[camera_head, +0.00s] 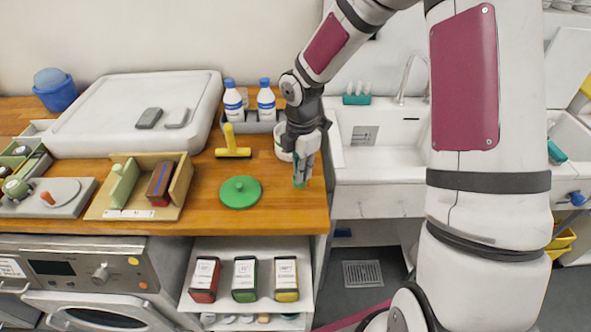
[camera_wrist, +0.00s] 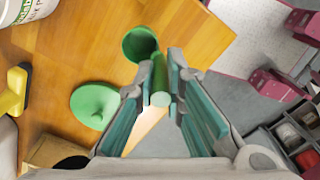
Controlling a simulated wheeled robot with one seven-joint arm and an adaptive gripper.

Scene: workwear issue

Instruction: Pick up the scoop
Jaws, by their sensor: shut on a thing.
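The green scoop shows in the wrist view, with its round bowl (camera_wrist: 140,44) past my fingertips and its handle (camera_wrist: 161,97) between my fingers. My gripper (camera_wrist: 161,84) is shut on the handle. In the head view my gripper (camera_head: 303,165) points down over the right end of the wooden counter, and only a small green part of the scoop (camera_head: 300,184) shows at the fingertips. I cannot tell whether the scoop touches the counter.
A round green lid (camera_head: 240,191) lies left of my gripper. A white tub (camera_head: 283,147) stands behind it, partly hidden by my arm. The counter (camera_head: 297,217) ends just to the right, beside a white sink (camera_head: 382,150).

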